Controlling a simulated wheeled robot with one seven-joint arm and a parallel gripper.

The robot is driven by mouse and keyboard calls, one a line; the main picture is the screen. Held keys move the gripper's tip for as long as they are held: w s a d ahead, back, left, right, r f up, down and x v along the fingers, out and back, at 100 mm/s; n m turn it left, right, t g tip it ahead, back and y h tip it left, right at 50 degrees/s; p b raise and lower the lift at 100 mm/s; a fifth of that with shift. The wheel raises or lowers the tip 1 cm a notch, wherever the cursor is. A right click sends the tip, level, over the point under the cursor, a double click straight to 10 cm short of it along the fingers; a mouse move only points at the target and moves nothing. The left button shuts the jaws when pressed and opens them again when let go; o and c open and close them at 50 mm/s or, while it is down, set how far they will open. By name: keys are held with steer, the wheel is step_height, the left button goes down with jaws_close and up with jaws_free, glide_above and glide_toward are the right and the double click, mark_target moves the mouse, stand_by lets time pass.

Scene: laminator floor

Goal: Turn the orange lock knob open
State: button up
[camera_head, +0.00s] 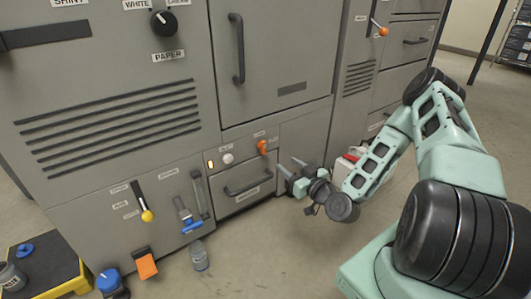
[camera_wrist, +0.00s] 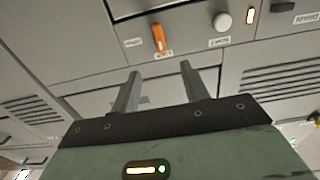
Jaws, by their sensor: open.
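The orange lock knob (camera_head: 262,146) is on the grey machine's front panel, above a drawer with a dark handle (camera_head: 248,184). In the wrist view the orange knob (camera_wrist: 158,38) shows just beyond and between my fingers, with small labels beside and below it. My gripper (camera_head: 288,168) is in front of the panel, to the right of and a little below the knob. In the wrist view its two fingers (camera_wrist: 158,78) are apart with nothing between them. The gripper does not touch the knob.
A white round button (camera_head: 228,159) and a lit amber lamp (camera_head: 211,164) are left of the knob. A yellow-tipped lever (camera_head: 147,215) is further left. Bottles and a red-and-white container (camera_head: 345,165) stand on the floor. Open floor lies in front.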

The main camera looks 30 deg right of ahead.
mark_target(265, 147)
steer(key=w+b, duration=0.2)
steer(key=w, duration=0.3)
steer(key=w+b, duration=0.2)
steer(key=w, duration=0.4)
steer(key=shift+w+a+f, duration=0.15)
steer(key=shift+w+b, duration=0.35)
steer(key=shift+w, duration=0.3)
steer(key=c, duration=1)
